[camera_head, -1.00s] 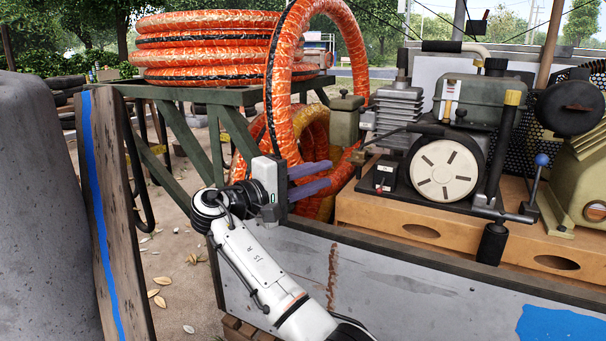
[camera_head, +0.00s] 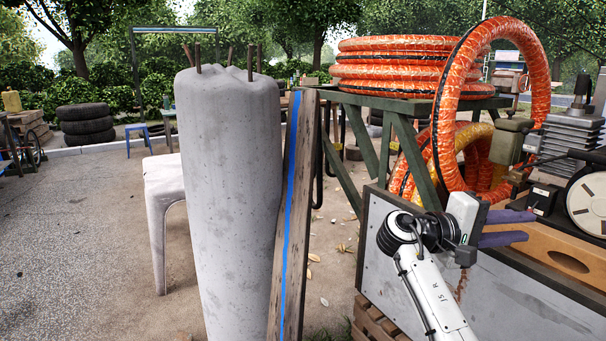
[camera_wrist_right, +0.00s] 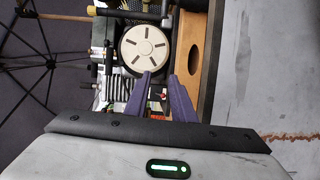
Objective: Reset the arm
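My right arm comes up from the lower right in the head view. Its gripper (camera_head: 508,228) has two purple fingers pointing right, over the near edge of the compressor cart (camera_head: 520,290). The fingers are apart with nothing between them. In the right wrist view the gripper (camera_wrist_right: 160,78) shows the same open gap, with the compressor's round pale cover (camera_wrist_right: 144,48) beyond the tips. The fingers appear clear of it. My left gripper is not in view.
A tall grey concrete post (camera_head: 227,190) and a leaning plank with a blue stripe (camera_head: 292,200) stand left of the cart. Orange hoses (camera_head: 405,65) are coiled on a green frame (camera_head: 400,140). Gravel ground on the left is open. Tyres (camera_head: 85,125) lie farther back.

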